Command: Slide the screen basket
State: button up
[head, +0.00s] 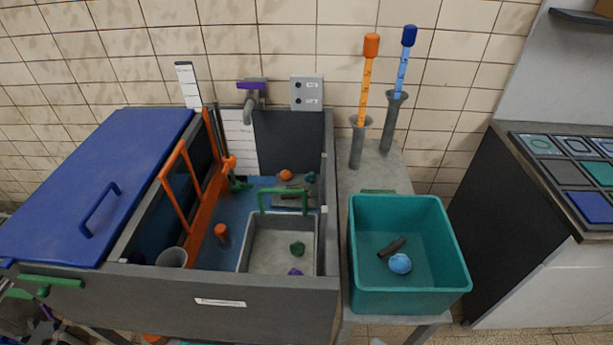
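The screen basket, which I take to be the grey open box (245,246), sits in the right front part of the grey tank (150,300). A green upright handle (284,190) stands at its back edge. A dark green lump (297,249) and a purple lump (296,271) lie in the basket. Its underside is hidden. My gripper is not in view.
Orange, teal and dark pieces lie behind the basket; an orange piece and a grey cup are to its left. An orange frame (177,190) and blue lid (90,180) are further left. A teal bin (410,301) stands right of the tank.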

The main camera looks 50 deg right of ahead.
aim_at(269, 235)
jog(key=z, duration=1)
jog(key=j+z, duration=0.15)
jog(key=j, duration=0.55)
jog(key=i+j, duration=0.1)
jog(key=j, duration=2.05)
jog(key=i, duration=0.05)
